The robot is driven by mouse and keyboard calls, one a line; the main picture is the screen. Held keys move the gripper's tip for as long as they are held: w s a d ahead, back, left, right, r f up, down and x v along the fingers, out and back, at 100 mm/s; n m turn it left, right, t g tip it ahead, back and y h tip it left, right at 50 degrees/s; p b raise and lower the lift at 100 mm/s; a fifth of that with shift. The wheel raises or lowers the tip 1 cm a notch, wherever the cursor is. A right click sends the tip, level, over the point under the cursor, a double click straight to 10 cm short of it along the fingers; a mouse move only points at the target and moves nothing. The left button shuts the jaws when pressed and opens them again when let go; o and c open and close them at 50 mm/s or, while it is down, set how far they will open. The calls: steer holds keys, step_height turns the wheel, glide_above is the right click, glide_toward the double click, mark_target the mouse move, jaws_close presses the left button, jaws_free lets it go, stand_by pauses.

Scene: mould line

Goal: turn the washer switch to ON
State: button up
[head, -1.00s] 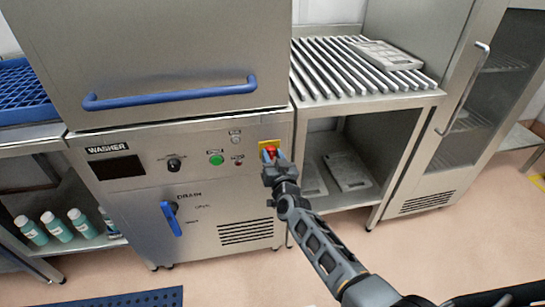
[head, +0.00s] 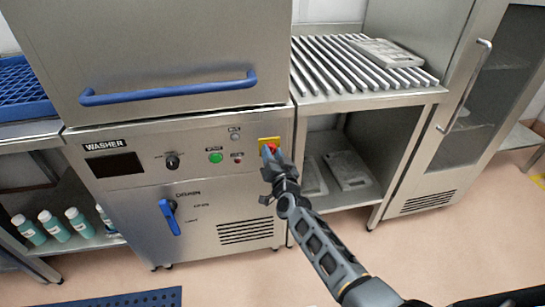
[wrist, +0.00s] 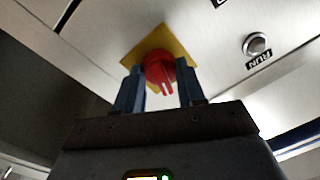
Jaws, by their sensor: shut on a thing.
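The washer (head: 180,180) is a steel machine with a control panel across its middle. Its red rotary switch (wrist: 160,68) sits on a yellow square plate (wrist: 187,55) at the panel's right end. In the wrist view my gripper (wrist: 160,90) has its two blue-grey fingers on either side of the red knob, shut on it. In the head view my gripper (head: 270,158) reaches up to the panel and covers most of the switch. I cannot read any ON or OFF marking.
The panel also has a black knob (head: 172,162), a green button (head: 215,157) and a dark display (head: 114,165). A blue drain lever (head: 171,216) is below. The blue door handle (head: 170,92) juts out above. A slatted rack table (head: 365,75) stands right.

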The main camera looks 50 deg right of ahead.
steer(key=shift+f+m+h+b, duration=0.15)
steer(key=shift+m+b, duration=0.55)
steer(key=shift+m, duration=1.75)
steer(key=shift+m+h+b, duration=0.2)
steer(key=shift+m+b, duration=0.55)
steer(key=shift+m, duration=1.75)
steer(key=shift+f+m+h+b, duration=0.15)
steer(key=shift+m+b, duration=0.55)
steer(key=shift+m, duration=1.75)
steer(key=o, duration=1)
steer(key=shift+r, duration=0.1)
steer(key=shift+o, duration=0.2)
steer(key=shift+a, duration=0.1)
